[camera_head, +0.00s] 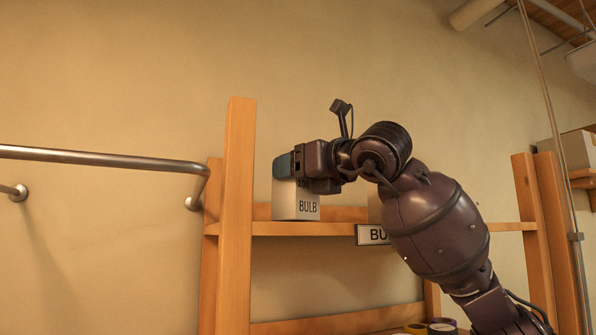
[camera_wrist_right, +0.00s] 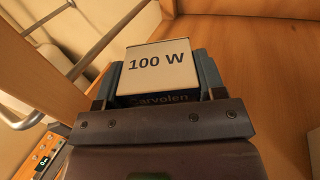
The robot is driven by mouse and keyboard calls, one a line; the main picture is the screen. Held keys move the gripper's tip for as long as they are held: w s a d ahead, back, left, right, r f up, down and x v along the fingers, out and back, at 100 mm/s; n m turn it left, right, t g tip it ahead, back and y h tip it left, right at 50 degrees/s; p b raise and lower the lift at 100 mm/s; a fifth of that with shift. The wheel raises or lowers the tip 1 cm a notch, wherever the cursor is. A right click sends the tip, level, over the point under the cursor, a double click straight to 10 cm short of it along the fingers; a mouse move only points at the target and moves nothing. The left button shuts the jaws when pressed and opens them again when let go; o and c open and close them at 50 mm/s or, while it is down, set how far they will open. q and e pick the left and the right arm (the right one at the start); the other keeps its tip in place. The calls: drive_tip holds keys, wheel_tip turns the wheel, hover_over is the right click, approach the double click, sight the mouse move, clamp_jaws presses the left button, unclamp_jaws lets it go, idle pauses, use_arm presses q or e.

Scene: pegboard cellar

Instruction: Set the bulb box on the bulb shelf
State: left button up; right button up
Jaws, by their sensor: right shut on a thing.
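The bulb box (camera_head: 297,207) is pale, marked "BULB", and upright at the left end of the bulb shelf (camera_head: 340,228). Its bottom is level with the board; I cannot tell for sure whether it touches. In the right wrist view the box top (camera_wrist_right: 157,62) reads "100 W" and sits between both fingers of the gripper (camera_wrist_right: 160,78). A shelf label (camera_head: 370,235) shows "BU"; my right arm hides the rest. My left gripper is not in view.
A wooden upright (camera_head: 238,200) stands close to the left of the box. A tan object (camera_head: 375,208) on the shelf is partly hidden behind my arm. A metal rail (camera_head: 100,158) runs along the left wall. Round items (camera_head: 440,327) lie on a lower level.

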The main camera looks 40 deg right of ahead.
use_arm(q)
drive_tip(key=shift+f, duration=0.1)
use_arm(e)
drive_tip(key=shift+f, duration=0.1)
drive_tip(key=shift+f, duration=0.15)
drive_tip(key=o, duration=0.9)
drive_tip(key=shift+o, duration=0.2)
drive_tip(key=shift+s+r, duration=0.2)
use_arm(q)
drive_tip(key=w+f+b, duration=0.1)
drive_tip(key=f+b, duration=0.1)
drive_tip(key=b, duration=0.2)
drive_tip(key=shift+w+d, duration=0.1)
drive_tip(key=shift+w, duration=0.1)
use_arm(e)
drive_tip(key=s+d, duration=0.1)
drive_tip(key=s, duration=1)
drive_tip(key=shift+s+d, duration=0.25)
drive_tip(key=shift+d, duration=0.15)
